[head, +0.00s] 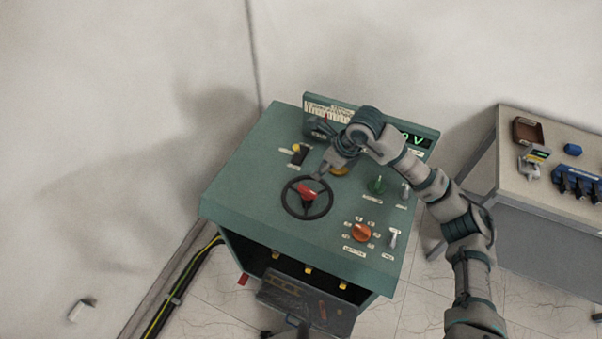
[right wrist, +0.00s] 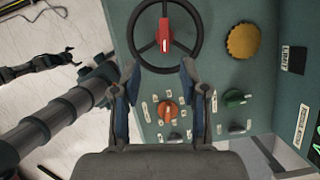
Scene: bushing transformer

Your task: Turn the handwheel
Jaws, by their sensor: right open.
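The handwheel (head: 307,210) has a black rim and a red hub piece and lies on the sloping top of the green console. It also shows at the top of the right wrist view (right wrist: 165,36), partly cut off by the frame edge. My right gripper (head: 321,174) hovers at the wheel's far edge in the head view. In the right wrist view my right gripper (right wrist: 161,70) is open, its two fingers apart with nothing between them. The fingertips appear close to the wheel's rim; contact cannot be told.
The green console (head: 235,190) also bears an orange knob (head: 362,232), a green knob (head: 377,185), a yellow knob (right wrist: 244,41) and small switches. A side table (head: 505,150) with instruments stands at the right. Cables (head: 180,280) run along the floor at the left.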

